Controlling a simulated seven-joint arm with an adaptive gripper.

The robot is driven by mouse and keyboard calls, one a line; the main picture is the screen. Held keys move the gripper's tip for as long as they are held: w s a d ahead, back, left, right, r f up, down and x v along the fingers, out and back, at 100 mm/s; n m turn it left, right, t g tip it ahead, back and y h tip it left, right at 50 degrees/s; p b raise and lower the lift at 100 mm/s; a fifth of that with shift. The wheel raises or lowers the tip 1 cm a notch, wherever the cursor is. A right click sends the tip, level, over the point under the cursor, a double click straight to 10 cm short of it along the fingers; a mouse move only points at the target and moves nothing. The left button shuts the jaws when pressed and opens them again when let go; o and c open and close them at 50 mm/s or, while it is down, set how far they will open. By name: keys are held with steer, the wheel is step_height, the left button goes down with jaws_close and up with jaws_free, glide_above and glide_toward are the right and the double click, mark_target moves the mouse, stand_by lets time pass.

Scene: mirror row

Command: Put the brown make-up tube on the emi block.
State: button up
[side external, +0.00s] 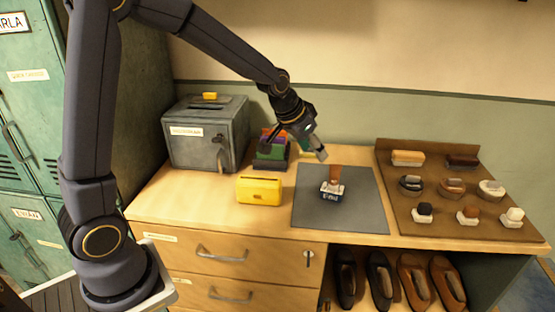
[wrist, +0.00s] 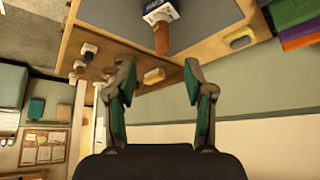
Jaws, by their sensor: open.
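The brown make-up tube (side external: 335,175) stands about upright on top of a small blue-and-white block (side external: 332,192) with lettering on its front, which I take for the emi block. The block sits on the grey mat (side external: 362,207). In the wrist view the tube (wrist: 161,40) and block (wrist: 158,10) show at the top, beyond the fingertips. My gripper (side external: 305,146) is open and empty, above and behind the tube, apart from it. In the wrist view my gripper (wrist: 157,75) has its fingers spread with nothing between them.
A yellow box (side external: 259,191) stands left of the mat. A grey metal box (side external: 206,135) and a holder with coloured items (side external: 271,152) are behind it. A brown board (side external: 450,212) with several brushes and small pots lies at the right. The mat around the block is clear.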

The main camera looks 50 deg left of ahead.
steer(key=s+r, duration=0.3)
steer(key=s, duration=1)
steer(key=s+d+r, duration=0.1)
steer(key=s+r, duration=0.3)
steer(key=s, duration=1)
steer(key=shift+d+r+g, duration=0.15)
steer(key=shift+r+g, duration=0.05)
steer(key=shift+g, duration=0.2)
